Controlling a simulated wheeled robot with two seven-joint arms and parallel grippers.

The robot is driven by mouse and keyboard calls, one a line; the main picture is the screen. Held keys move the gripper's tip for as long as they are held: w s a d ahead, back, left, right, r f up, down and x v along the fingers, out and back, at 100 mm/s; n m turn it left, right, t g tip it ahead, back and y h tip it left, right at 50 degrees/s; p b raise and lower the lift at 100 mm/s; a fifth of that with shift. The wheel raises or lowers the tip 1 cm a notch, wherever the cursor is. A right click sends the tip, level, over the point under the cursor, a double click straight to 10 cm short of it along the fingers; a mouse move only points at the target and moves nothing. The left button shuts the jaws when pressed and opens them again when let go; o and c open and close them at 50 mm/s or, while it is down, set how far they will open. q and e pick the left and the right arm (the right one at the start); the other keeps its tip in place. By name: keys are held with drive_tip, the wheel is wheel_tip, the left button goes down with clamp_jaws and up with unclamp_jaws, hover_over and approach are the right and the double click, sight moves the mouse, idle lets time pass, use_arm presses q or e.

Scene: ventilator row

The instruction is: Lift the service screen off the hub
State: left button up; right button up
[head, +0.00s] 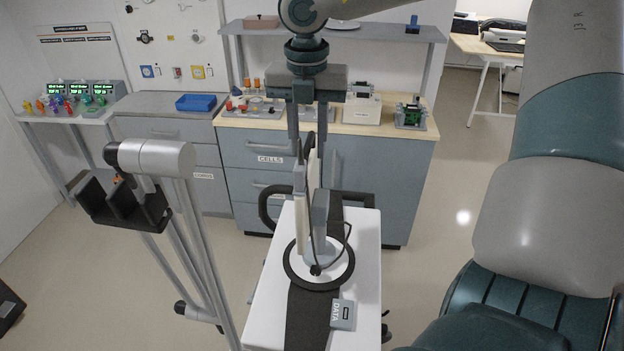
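The service screen (301,205) shows nearly edge-on as a thin pale upright panel above the hub. The hub (268,305) is a white box with a dark band along its top. A round white plate with a black ring (318,284) sits on it, and a grey upright piece (320,215) rises there beside the screen. My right gripper (308,148) points down from above; its fingers are apart, with the screen's upper part between or just behind them. I cannot tell whether they touch it. My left gripper is not in view.
A pole stand with a black cradle (125,207) is left of the hub. A cabinet (362,170) with loaded worktop stands behind, under a wall shelf (385,32). A dark cable loops beside the screen, and a grey DATA block (343,314) sits on the hub's front.

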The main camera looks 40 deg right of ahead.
idle(0.5)
clamp_jaws()
drive_tip(key=shift+w+r, duration=0.1)
